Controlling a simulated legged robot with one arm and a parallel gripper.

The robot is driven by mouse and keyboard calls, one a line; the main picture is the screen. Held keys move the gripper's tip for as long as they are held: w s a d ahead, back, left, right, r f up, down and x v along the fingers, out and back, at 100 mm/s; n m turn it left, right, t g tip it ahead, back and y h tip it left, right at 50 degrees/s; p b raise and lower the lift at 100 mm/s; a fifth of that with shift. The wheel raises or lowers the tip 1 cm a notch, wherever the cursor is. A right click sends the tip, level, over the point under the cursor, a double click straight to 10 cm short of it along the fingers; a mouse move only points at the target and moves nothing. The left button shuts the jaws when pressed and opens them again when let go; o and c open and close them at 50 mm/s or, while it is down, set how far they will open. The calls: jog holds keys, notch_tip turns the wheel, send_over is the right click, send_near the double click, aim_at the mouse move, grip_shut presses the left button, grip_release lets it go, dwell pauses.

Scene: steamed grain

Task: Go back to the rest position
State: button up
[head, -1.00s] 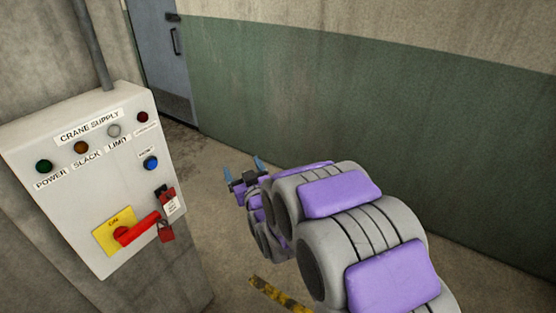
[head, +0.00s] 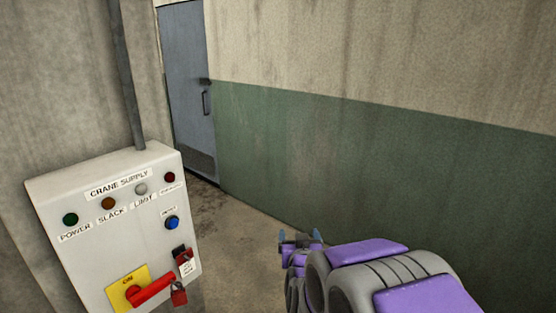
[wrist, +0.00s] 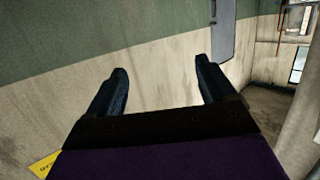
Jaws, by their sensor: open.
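My gripper (head: 300,237) shows in the head view at the lower middle, at the end of my purple and grey arm. It is to the right of the crane supply box and apart from it. In the wrist view my gripper (wrist: 160,82) has its two dark fingers spread wide, with nothing between them. Beyond the fingers are the wall and floor.
The white crane supply box (head: 110,225) stands at the left, with a red handle (head: 150,289) and a red padlock (head: 179,294). A grey-blue door (head: 187,85) is at the back. A green and beige wall (head: 380,170) runs along the right. The floor (head: 235,230) between is clear.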

jog(key=s+d+f+g, duration=0.1)
jog(key=s+g, duration=0.4)
jog(key=s, duration=0.9)
jog(key=s+d+f+g, duration=0.1)
jog(key=s+d+g, duration=0.2)
jog(key=s, duration=1.2)
jog(key=s+d+f+g, duration=0.1)
jog(key=s+d+g, duration=0.1)
jog(key=s+g, duration=0.7)
jog(key=s, duration=0.6)
jog(key=shift+d, duration=0.35)
